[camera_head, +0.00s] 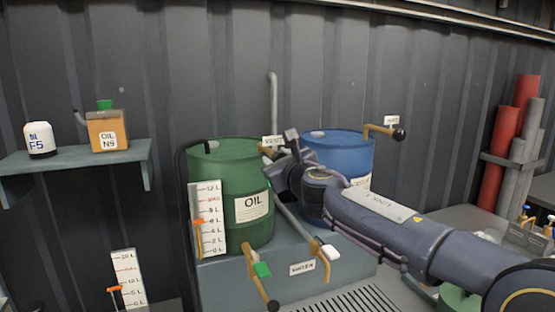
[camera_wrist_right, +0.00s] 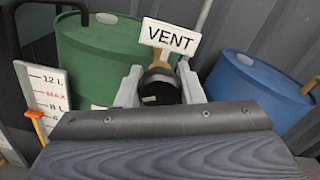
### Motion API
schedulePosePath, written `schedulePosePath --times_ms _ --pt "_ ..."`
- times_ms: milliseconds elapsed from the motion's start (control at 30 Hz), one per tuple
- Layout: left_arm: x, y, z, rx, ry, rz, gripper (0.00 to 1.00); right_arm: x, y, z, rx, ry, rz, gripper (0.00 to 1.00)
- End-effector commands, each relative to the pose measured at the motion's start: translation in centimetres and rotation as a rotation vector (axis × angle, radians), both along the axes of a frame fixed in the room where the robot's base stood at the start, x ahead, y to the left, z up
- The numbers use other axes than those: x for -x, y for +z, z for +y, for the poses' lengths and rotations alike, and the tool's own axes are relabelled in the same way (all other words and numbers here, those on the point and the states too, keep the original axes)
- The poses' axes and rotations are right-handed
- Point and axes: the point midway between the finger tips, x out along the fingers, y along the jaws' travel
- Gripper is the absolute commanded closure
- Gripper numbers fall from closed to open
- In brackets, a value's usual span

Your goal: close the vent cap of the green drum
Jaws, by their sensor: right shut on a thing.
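The green drum (camera_head: 235,225) labelled OIL stands on a grey stand. It also shows at the left of the right wrist view (camera_wrist_right: 95,60). The vent cap (camera_wrist_right: 158,86), a dark round knob on a brass-coloured stem, sits under a white VENT sign (camera_wrist_right: 170,38). My right gripper (camera_head: 281,153) reaches in from the right to the drum's upper right side. In the right wrist view its light grey fingers (camera_wrist_right: 158,88) stand on both sides of the cap and grip it. In the head view the gripper hides most of the cap. My left gripper is not in view.
A blue drum (camera_head: 345,152) stands close behind my right arm, with a brass handle (camera_head: 383,131) on top. A level gauge (camera_head: 208,220) stands before the green drum. Brass levers (camera_head: 257,270) hang below. A shelf (camera_head: 75,157) holds a white jug and an oil can.

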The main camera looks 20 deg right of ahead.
Motion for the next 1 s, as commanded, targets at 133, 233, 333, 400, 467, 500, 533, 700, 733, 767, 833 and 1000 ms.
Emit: schedulePosePath --times_ms 133,233,333,400,467,500,533,700,733,767,833,1000 --pt "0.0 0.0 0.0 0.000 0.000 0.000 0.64 0.0 0.0 0.0 -0.003 0.000 0.000 0.89" --pt "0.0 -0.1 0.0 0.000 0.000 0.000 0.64 0.0 0.0 0.0 -0.017 0.000 -0.001 0.89" --pt "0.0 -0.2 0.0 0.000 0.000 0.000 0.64 0.0 -0.1 0.0 -0.047 0.000 -0.003 0.89" --pt "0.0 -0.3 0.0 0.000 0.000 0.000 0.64 0.0 -0.1 0.0 -0.079 0.000 -0.005 0.89" --pt "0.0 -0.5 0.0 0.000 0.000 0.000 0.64 0.0 -0.1 0.0 -0.113 0.000 -0.007 0.89" --pt "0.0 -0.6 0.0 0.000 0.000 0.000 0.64 0.0 -0.1 0.0 -0.140 0.000 -0.009 0.89" --pt "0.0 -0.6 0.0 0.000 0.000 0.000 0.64 0.0 -0.1 0.0 -0.163 0.000 -0.010 0.89" --pt "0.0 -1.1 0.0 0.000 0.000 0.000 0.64 0.0 -0.1 0.1 -0.308 0.000 -0.019 0.89" --pt "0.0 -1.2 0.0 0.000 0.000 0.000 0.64 0.0 -0.1 0.1 -0.336 0.001 -0.020 0.89" --pt "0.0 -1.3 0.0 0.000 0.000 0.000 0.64 0.0 -0.1 0.1 -0.365 0.001 -0.022 0.89" --pt "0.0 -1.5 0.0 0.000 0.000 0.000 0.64 0.0 -0.1 0.1 -0.432 0.001 -0.025 0.89" --pt "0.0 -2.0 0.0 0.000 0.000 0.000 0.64 0.0 -0.1 0.1 -0.595 0.001 -0.035 0.89"
